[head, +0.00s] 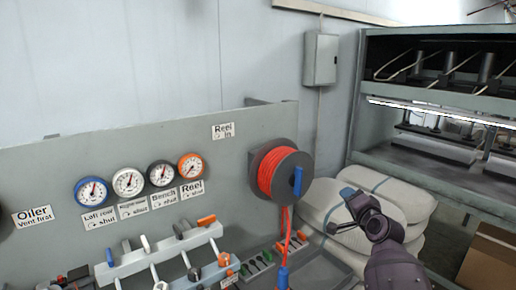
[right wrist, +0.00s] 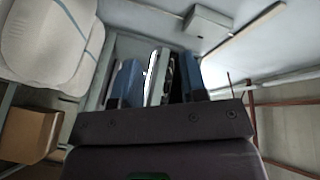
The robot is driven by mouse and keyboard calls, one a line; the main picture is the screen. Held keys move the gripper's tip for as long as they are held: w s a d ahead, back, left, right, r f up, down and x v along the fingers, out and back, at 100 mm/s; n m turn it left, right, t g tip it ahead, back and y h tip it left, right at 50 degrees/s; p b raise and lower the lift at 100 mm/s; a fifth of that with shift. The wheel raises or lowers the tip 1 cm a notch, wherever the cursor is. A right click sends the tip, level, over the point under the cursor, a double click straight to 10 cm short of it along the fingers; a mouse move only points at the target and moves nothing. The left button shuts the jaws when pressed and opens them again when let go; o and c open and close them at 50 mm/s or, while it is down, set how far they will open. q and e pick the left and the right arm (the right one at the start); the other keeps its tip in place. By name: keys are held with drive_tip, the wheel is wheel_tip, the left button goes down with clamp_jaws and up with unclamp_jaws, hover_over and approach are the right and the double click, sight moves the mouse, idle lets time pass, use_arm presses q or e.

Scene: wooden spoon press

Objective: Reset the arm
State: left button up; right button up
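My right arm (head: 392,262) comes in from the bottom right of the head view, in front of white sacks. My right gripper (head: 345,210) is at its end, right of the hose reel, with its blue-tipped fingers apart and nothing visible held. In the right wrist view the two blue fingers of the right gripper (right wrist: 156,82) stand apart, with the grey panel seen edge-on beyond the gap. My left arm and gripper are not in view.
A grey panel (head: 60,165) carries several gauges and a reel (head: 279,172) of orange hose. Levers (head: 165,250) stand below. White sacks (head: 345,182) are stacked beside the press (head: 440,110). A cardboard box (head: 490,258) is at the lower right. A grey wall box (head: 320,60) hangs behind.

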drive_tip(key=s+f+n+g+h, duration=0.1)
drive_tip(key=s+f+n, duration=0.3)
drive_tip(key=s+f, duration=0.6)
drive_tip(key=s+f+n+g+h+b, duration=0.1)
drive_tip(key=s+f, duration=0.8)
drive_tip(key=s, duration=0.9)
drive_tip(key=s+f+n+g+h, duration=0.1)
drive_tip(key=s+f+n+g, duration=0.2)
drive_tip(key=s+f+n, duration=0.3)
drive_tip(key=s+f, duration=0.4)
drive_tip(key=s, duration=0.5)
drive_tip(key=shift+d+f+n, duration=0.3)
drive_tip(key=shift+d+f, duration=0.05)
